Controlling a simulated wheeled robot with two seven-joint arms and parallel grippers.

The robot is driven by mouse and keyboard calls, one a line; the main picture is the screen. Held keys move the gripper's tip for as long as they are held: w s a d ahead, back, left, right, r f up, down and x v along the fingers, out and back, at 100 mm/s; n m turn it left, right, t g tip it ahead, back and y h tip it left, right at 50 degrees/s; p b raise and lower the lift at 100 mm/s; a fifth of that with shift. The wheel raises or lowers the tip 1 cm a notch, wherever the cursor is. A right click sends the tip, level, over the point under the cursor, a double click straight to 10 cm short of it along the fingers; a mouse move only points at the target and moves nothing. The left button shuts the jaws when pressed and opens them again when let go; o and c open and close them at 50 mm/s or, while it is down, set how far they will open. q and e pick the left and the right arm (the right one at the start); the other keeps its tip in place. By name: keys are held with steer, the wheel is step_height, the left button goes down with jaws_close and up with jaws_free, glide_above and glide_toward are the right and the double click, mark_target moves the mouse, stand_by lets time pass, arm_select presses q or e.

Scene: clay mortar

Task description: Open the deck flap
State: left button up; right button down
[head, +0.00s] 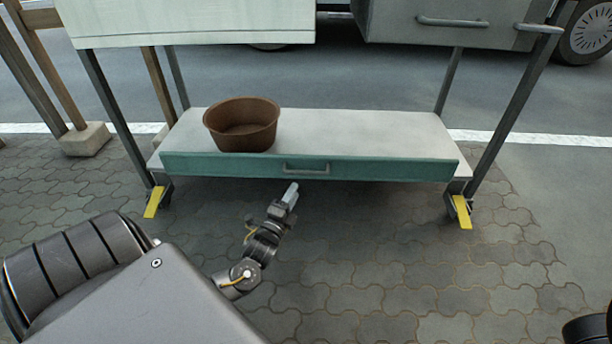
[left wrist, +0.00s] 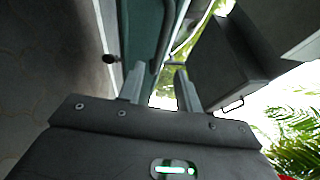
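The deck flap (head: 400,168) is a long teal panel along the front edge of the cart's low shelf, standing upright. A grey bar handle (head: 306,168) sits at its middle. My left gripper (head: 292,188) is just below and in front of the handle, with its fingers pointing up toward it. In the left wrist view the two fingers (left wrist: 160,85) are apart, with the teal flap (left wrist: 143,30) close beyond them. I cannot tell whether the handle lies between the fingers.
A brown bowl (head: 241,124) stands on the pale shelf (head: 350,130), left of the handle, behind the flap. The cart has yellow-tabbed casters and dark legs. A grey drawer unit (head: 450,30) hangs above right. The paving (head: 400,280) in front is clear.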

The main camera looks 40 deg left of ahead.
mark_target(306, 173)
arm_select(q)
steer(key=b+x, duration=0.5)
steer(key=x, duration=0.4)
steer(key=shift+w+a, duration=0.1)
steer(key=shift+w, duration=0.2)
jaws_close()
